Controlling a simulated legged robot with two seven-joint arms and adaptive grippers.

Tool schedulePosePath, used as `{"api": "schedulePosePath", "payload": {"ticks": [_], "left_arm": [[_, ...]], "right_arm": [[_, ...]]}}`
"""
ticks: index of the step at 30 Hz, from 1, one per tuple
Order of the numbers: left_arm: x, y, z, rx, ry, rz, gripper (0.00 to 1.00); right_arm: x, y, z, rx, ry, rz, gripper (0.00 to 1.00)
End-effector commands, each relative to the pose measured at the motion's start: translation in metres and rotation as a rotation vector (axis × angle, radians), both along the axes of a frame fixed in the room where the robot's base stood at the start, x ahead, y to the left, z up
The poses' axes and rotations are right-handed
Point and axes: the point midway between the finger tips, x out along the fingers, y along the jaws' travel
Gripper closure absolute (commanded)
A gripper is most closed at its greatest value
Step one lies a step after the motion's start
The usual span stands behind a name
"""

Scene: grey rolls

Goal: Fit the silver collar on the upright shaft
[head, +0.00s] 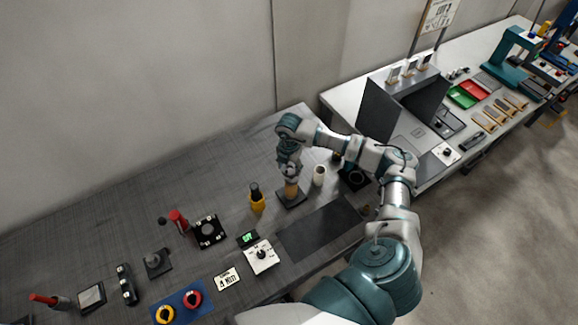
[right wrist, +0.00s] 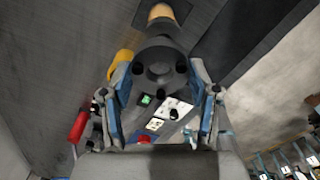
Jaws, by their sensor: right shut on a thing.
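An orange upright shaft (head: 291,187) stands on a dark square base (head: 291,199) on the bench. My right gripper (head: 290,172) is just above it, covering its upper end in the head view. In the right wrist view the gripper (right wrist: 160,88) is shut on a round, shaded grey piece with dark spots, which I take as the silver collar (right wrist: 160,66). The shaft (right wrist: 160,12) shows just beyond the collar at the top edge. I cannot tell whether collar and shaft touch. My left gripper is not in view.
A yellow bottle with a black top (head: 257,200) stands left of the shaft and a pale cylinder (head: 319,176) right of it. A dark flat mat (head: 320,226) lies in front, empty. A green-lit meter (head: 248,239) and white dial box (head: 261,256) sit nearer.

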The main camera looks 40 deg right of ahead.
Motion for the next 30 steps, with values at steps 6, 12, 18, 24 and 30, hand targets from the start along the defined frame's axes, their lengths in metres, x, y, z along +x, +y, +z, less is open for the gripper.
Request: {"api": "schedulePosePath", "payload": {"ticks": [6,12,18,24,30], "left_arm": [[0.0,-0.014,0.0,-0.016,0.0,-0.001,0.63],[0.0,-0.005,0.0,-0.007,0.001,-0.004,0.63],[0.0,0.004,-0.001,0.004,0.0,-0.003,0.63],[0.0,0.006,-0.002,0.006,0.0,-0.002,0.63],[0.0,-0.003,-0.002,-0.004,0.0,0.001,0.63]], "right_arm": [[0.001,0.005,0.003,-0.003,-0.003,0.002,0.89],[0.001,0.005,0.003,-0.004,-0.002,0.001,0.89],[0.0,-0.005,0.001,0.005,-0.001,-0.001,0.89],[0.0,-0.011,0.0,0.008,-0.001,-0.004,0.89],[0.0,-0.01,0.001,0.008,-0.001,-0.002,0.89]]}}
